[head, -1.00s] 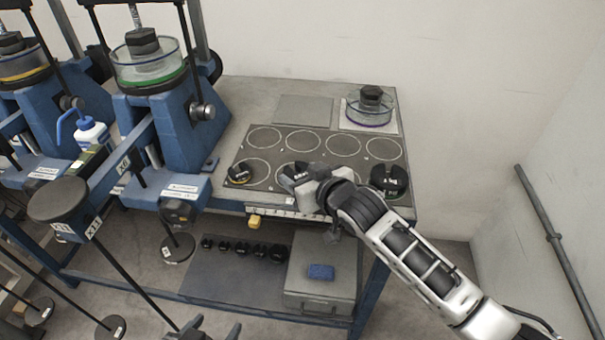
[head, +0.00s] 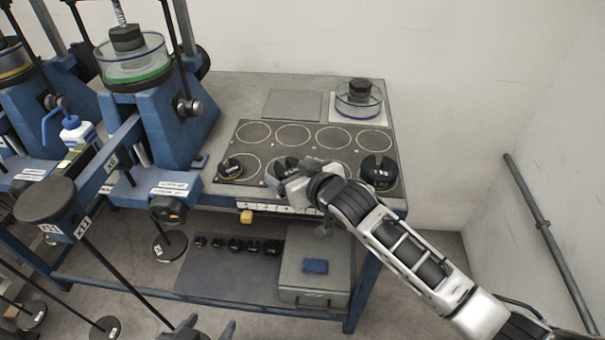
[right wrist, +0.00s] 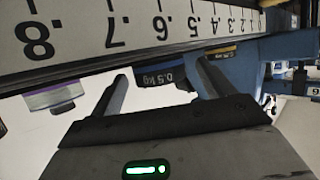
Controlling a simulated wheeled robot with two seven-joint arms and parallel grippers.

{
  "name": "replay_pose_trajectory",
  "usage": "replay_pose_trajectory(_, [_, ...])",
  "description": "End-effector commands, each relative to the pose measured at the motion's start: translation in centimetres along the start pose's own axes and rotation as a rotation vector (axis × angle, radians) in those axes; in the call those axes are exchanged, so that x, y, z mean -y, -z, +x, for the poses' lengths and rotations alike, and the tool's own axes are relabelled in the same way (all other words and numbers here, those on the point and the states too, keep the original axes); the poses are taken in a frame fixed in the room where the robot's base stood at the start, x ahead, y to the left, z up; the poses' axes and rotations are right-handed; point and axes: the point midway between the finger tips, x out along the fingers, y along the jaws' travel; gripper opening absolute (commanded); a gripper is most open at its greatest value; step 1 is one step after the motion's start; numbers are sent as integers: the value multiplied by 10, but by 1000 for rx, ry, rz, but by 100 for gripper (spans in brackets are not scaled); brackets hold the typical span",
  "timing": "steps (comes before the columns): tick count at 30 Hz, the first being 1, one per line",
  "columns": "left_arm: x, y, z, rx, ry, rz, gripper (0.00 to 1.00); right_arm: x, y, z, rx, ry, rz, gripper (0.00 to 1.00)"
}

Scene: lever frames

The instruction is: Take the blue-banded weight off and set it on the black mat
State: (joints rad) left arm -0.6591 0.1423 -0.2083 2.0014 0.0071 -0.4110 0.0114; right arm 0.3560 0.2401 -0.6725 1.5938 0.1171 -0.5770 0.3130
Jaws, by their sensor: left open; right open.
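The dark mat with printed circles (head: 257,131) lies on the table. A dark weight (head: 285,164) stands in its front row, partly hidden by my right gripper. It seems to be the 0.5 kg weight (right wrist: 160,74) in the right wrist view, where its edge looks bluish; the band is hard to make out. My right gripper (head: 277,176) is open at the mat's front edge. In the wrist view its fingers (right wrist: 160,88) are apart, with the weight beyond and between them, seemingly untouched. My left gripper (head: 207,329) is open and empty at the bottom edge of the head view.
A yellow-banded weight (head: 231,169) and a green-banded weight (head: 379,172) stand on the mat at either side. A purple-rimmed dish (head: 358,101) is behind. A scale strip (right wrist: 140,32) runs along the table front. Blue lever frames (head: 165,120) stand left. The back row of circles is empty.

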Motion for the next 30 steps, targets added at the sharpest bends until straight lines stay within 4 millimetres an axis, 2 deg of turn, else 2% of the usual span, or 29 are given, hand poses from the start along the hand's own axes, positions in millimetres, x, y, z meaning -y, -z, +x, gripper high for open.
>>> replay_pose_trajectory(5, [0,3,-1,-2,-1,0,61,0,0,-20,-2,0,0,80])
replay_pose_trajectory(15, [0,4,-1,-5,-1,1,61,0,1,-101,-5,1,-1,80])
replay_pose_trajectory(21, [0,4,0,-7,0,1,61,0,1,-139,-5,0,-2,80])
replay_pose_trajectory(25, [0,4,0,-7,-1,1,61,0,1,-153,-7,1,-1,80])
replay_pose_trajectory(30, [0,4,0,-7,-1,1,61,0,2,-160,-8,0,0,80])
